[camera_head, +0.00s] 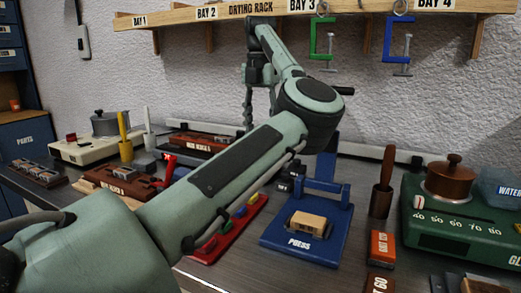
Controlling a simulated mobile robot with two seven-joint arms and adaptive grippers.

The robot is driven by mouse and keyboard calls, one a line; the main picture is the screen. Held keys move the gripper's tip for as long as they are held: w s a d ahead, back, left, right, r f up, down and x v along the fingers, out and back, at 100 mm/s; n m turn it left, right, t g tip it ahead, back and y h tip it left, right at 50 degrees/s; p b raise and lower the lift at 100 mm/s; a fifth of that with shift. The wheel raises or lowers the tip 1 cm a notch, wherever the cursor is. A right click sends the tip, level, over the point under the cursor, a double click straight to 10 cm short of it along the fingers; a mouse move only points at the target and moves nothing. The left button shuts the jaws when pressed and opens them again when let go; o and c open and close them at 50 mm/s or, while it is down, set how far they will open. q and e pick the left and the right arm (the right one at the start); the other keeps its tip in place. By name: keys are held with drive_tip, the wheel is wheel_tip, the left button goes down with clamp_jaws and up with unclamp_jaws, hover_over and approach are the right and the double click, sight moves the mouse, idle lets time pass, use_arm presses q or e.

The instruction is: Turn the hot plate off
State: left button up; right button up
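A cream-coloured appliance (80,152) stands at the left of the bench with a grey lidded pot (110,123) on it and a small red part (71,137) on its top; it may be the hot plate. A green unit (465,236) at the right has a scale of numbers, a pale marker at its low end and a brown lidded pot (450,178); its label is cut off. My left arm crosses the middle of the view, and its dark gripper (249,112) hangs below the rack, clear of both units. Its finger opening is not clear. My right gripper is not in view.
A blue press (305,235) holds a wooden block. A red tray (235,232) with coloured pieces lies partly behind my arm. Green and blue clamps (398,42) hang from the drying rack (180,17). A brown-handled tool (383,180) stands upright near the green unit.

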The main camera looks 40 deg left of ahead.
use_arm(q)
wheel_tip(320, 180, down, 6)
drive_tip(key=shift+r, duration=0.2)
drive_tip(key=shift+f, duration=0.7)
clamp_jaws()
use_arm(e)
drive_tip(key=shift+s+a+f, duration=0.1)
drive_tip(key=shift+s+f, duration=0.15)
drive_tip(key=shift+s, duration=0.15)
